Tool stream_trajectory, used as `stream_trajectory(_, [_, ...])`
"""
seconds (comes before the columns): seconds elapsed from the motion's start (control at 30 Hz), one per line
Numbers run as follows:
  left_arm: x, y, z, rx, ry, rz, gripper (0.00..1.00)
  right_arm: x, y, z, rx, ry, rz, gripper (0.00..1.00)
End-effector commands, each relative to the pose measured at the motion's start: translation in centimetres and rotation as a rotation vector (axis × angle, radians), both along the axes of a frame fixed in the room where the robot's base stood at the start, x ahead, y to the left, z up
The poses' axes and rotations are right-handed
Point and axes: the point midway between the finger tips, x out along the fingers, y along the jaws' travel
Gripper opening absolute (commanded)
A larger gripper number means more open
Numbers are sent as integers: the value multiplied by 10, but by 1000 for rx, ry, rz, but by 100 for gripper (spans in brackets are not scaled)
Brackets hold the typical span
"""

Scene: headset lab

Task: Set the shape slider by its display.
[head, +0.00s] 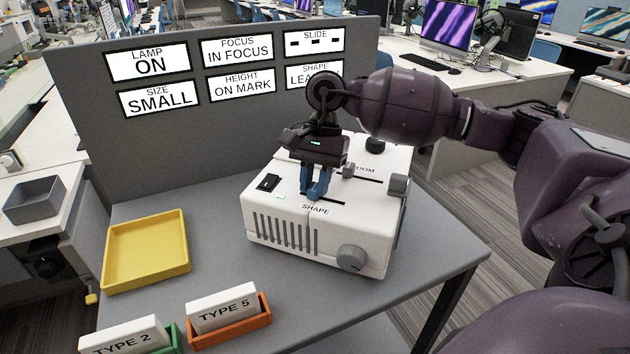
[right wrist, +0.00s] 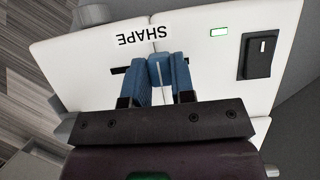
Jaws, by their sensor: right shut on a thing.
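The white box (head: 290,235) stands on the grey table, with a black slot labelled SHAPE on its top. The shape slider's slot (head: 338,202) shows on both sides of my right gripper's blue fingers. In the right wrist view the fingers (right wrist: 160,72) sit over the slot beside the SHAPE label (right wrist: 143,35). The SHAPE display (head: 303,75) on the grey panel reads "LEA", the rest covered by my right arm. My left gripper is not in view.
A ZOOM slider (head: 350,170), a black switch (head: 268,182) and a grey front knob (head: 351,258) are close by on the box. A yellow tray (head: 183,262) lies left. Slides labelled TYPE 5 (head: 222,308) and TYPE 2 (head: 125,338) stand in holders in front.

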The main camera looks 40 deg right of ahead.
Motion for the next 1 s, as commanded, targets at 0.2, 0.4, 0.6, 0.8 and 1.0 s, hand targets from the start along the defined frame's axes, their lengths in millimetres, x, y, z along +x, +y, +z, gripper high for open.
stream_trajectory(0.2, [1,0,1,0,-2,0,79,-4,-3,0,0,0,-1,0])
stream_trajectory(0.4, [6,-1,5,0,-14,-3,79,-19,-12,0,-2,1,-1,0])
stream_trajectory(0.6, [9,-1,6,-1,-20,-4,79,-19,-12,0,-1,-1,1,0])
stream_trajectory(0.8, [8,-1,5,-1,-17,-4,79,-19,-12,0,-1,-1,1,42])
stream_trajectory(1.0, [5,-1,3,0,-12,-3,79,-19,-12,0,0,0,1,49])
